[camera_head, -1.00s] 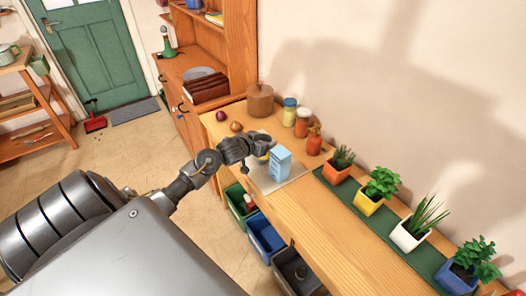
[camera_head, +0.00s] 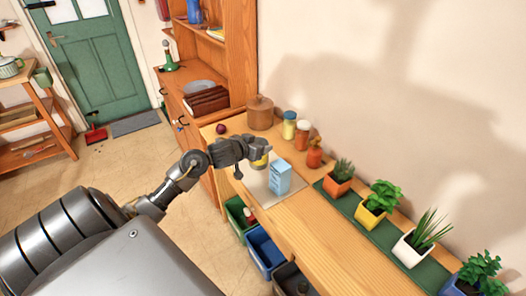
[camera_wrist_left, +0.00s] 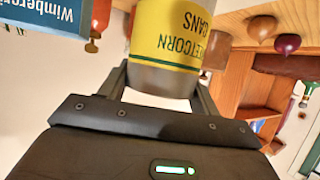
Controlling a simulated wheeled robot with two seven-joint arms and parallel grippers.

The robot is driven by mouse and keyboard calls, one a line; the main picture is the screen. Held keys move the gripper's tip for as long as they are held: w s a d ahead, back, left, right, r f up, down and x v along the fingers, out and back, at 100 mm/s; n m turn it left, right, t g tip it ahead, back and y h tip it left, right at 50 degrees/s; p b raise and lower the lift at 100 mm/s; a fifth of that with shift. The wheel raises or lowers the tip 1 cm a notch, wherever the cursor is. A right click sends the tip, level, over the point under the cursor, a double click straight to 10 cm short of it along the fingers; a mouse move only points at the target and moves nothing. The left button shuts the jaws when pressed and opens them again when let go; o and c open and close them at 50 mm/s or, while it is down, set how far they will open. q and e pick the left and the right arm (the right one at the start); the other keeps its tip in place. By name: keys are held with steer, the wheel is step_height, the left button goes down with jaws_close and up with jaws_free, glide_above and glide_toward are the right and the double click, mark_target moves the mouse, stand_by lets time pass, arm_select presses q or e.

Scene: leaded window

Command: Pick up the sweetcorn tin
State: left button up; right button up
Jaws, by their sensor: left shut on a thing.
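The sweetcorn tin (camera_head: 260,162), with a yellow label and bare metal end, is mostly hidden by my left gripper (camera_head: 256,154) in the head view. In the left wrist view the tin (camera_wrist_left: 172,42) sits between the two fingers, its lettering partly readable as "ETCORN". My left gripper is shut on it. In the head view the tin appears a little above the pale mat (camera_head: 262,192), just left of the blue carton (camera_head: 279,177). My right gripper is not in view.
The carton (camera_wrist_left: 50,14) is close beside the tin in the wrist view. Jars (camera_head: 302,134), an orange bottle (camera_head: 314,153) and a brown pot (camera_head: 260,112) stand behind. Potted plants (camera_head: 382,197) line a green runner at right. Bins (camera_head: 264,248) sit below the front edge.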

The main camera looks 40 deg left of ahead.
arm_select(q)
steer(key=a+r+p+v, duration=0.1)
steer(key=v, duration=1.2)
steer(key=shift+a+r+p, duration=0.35)
steer(key=shift+a, duration=0.1)
